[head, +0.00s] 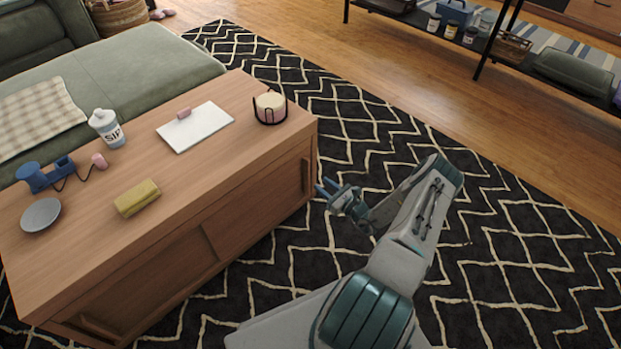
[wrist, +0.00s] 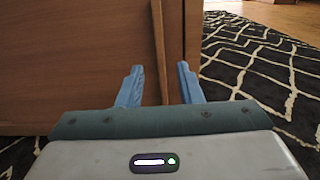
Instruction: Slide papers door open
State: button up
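A low wooden cabinet (head: 120,207) with two sliding door panels stands on the left in the head view. The right-hand door panel (head: 258,203) has a vertical wooden handle (head: 305,174) near its right end; the left-hand panel (head: 150,287) is beside it. No label shows which one is the papers door. My gripper (head: 325,190) is open at the cabinet's right end, close to this handle. In the wrist view the door (wrist: 75,65) fills the left, and the upright handle (wrist: 158,45) lies between the open fingers (wrist: 159,70), with a gap visible on each side.
On the cabinet top are a white tablet-like slab (head: 195,130), a candle in a holder (head: 270,107), a yellow block (head: 137,198), a white bottle (head: 106,127) and a grey dish (head: 41,215). A green sofa (head: 130,65) is behind. The patterned rug (head: 500,240) to the right is clear.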

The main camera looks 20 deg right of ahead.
aim_at(309, 174)
jog(key=b+x, duration=0.2)
jog(key=x, duration=0.5)
jog(key=shift+w, duration=0.2)
grip_shut()
